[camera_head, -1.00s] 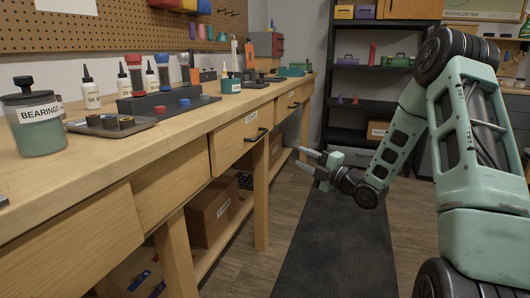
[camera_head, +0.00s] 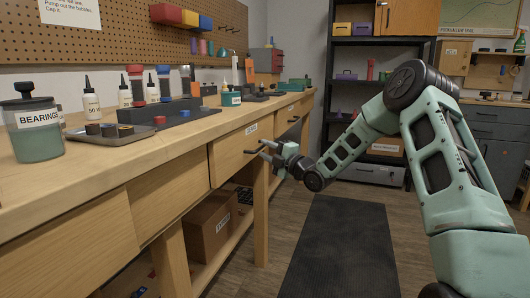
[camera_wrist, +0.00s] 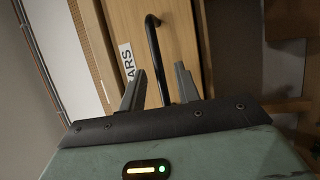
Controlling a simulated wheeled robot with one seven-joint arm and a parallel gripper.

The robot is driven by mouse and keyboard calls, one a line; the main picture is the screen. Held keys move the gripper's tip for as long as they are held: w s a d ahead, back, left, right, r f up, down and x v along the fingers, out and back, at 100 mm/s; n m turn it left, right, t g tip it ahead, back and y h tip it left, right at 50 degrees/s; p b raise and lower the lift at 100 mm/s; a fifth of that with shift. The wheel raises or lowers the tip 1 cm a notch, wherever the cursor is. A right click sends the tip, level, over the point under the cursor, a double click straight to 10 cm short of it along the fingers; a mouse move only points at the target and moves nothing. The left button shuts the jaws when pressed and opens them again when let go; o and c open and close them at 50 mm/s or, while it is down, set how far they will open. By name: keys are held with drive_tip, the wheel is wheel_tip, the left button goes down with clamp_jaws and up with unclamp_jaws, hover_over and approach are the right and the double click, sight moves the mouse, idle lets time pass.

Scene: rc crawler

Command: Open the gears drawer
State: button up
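The gears drawer (camera_head: 232,150) is a wooden front in the workbench, shut flush. Its white label (camera_head: 251,129) is small in the head view; in the wrist view the label (camera_wrist: 128,64) shows the letters "ARS". Its black bar handle (camera_wrist: 157,55) runs between my two fingers in the wrist picture. My gripper (camera_head: 263,151) is open, with its fingertips at the handle in the head view; it also shows in the wrist view (camera_wrist: 160,85). The fingers stand apart on either side of the bar, and no grip on it shows.
The benchtop (camera_head: 95,165) carries a bearings jar (camera_head: 36,125), bottles and a parts tray (camera_head: 112,135). Another drawer (camera_head: 288,117) lies farther along. A cardboard box (camera_head: 212,225) sits on the lower shelf. The floor mat (camera_head: 340,245) is clear.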

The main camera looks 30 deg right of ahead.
drive_tip(key=shift+w+a+r, duration=0.1)
drive_tip(key=shift+w+a, duration=0.05)
drive_tip(key=shift+w, duration=0.4)
clamp_jaws()
drive_tip(key=shift+s, duration=0.15)
drive_tip(key=s+d+b, duration=0.2)
drive_tip(key=s+d, duration=0.8)
drive_tip(key=s, duration=0.3)
drive_tip(key=s+d+b, duration=0.2)
drive_tip(key=s+d, duration=0.9)
drive_tip(key=s, duration=0.3)
drive_tip(key=shift+b, duration=0.3)
drive_tip(key=shift+d, duration=0.1)
unclamp_jaws()
